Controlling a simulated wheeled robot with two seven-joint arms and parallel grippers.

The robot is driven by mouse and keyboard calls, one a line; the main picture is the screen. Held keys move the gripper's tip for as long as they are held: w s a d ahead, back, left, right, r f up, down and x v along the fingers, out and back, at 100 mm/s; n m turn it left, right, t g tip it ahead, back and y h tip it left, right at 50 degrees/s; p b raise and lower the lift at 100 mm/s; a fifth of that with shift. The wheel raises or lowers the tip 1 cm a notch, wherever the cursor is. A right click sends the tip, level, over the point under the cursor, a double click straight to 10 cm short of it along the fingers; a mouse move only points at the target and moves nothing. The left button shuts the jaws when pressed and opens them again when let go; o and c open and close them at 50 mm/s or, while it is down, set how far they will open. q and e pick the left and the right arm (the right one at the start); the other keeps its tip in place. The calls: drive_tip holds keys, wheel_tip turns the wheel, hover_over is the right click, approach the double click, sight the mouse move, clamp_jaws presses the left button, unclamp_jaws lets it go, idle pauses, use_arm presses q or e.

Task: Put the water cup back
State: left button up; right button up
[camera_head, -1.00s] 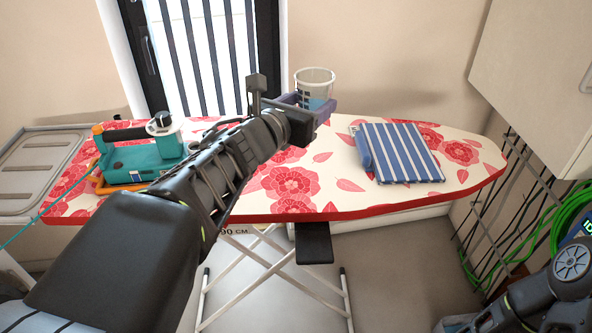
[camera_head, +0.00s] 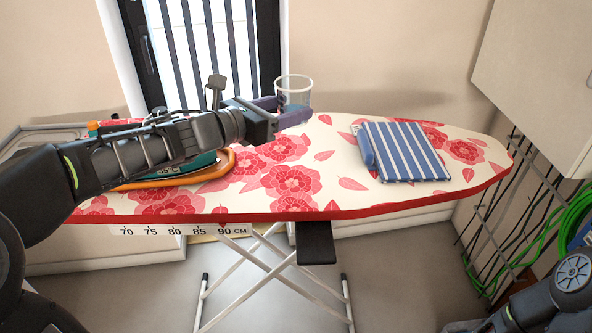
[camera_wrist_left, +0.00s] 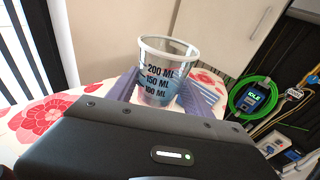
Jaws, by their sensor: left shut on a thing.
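The water cup (camera_head: 294,88) is a clear measuring cup, upright, at the back of the ironing board. My left gripper (camera_head: 287,112) reaches it from the left, and its purple fingers are shut around the cup's lower part. The left wrist view shows the cup (camera_wrist_left: 166,68) with black ML marks and a bluish tint low down, between the purple fingers. I cannot tell whether the cup's base touches the board. My right gripper is out of view; only part of my right arm shows at the lower right.
The floral ironing board (camera_head: 340,200) spans the middle. A teal and orange iron (camera_head: 190,175) lies on its left, partly hidden by my left arm. A folded striped blue cloth (camera_head: 403,152) lies on its right. Green cable (camera_head: 540,235) hangs at the right wall.

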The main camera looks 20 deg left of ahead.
use_arm(q)
drive_tip(key=f, duration=0.1)
drive_tip(key=w+f, duration=0.1)
drive_tip(key=f, duration=0.1)
drive_tip(key=shift+d, duration=0.15)
drive_tip(key=shift+s, duration=0.1)
hover_over(290, 171)
wheel_tip(290, 171, down, 6)
drive_tip(key=shift+r+b, duration=0.25)
drive_tip(key=shift+b, duration=0.15)
drive_tip(key=shift+f, duration=0.4)
drive_tip(key=shift+f, duration=1.95)
